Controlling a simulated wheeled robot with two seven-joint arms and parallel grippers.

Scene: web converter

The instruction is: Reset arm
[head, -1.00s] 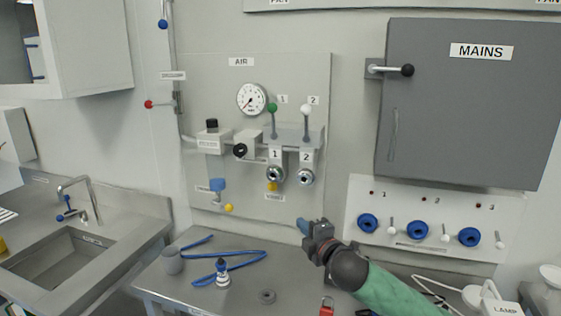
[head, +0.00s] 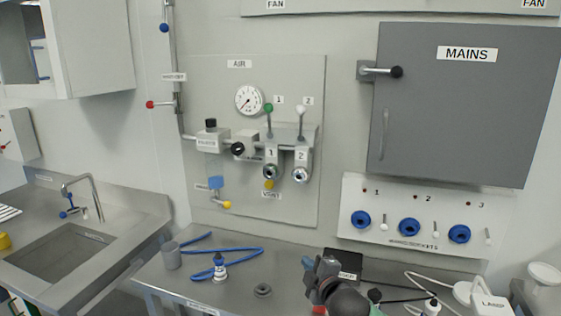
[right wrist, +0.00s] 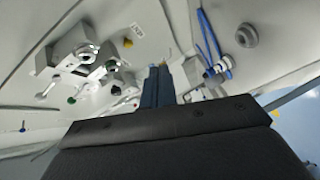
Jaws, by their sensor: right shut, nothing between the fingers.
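My right gripper (head: 314,268) is low in the head view, over the bench in front of the air panel. Its blue fingers (right wrist: 158,86) show in the right wrist view, pressed together with nothing between them. It is apart from the bench items and the panel. My left gripper is in neither view now.
The steel bench (head: 240,291) carries a blue hose (head: 240,252), a grey cup (head: 172,255), a grey ring (head: 263,290) and a lamp base (head: 491,300). Behind are the air panel (head: 300,215) and the grey MAINS cabinet (head: 460,110). A sink (head: 60,250) is at left.

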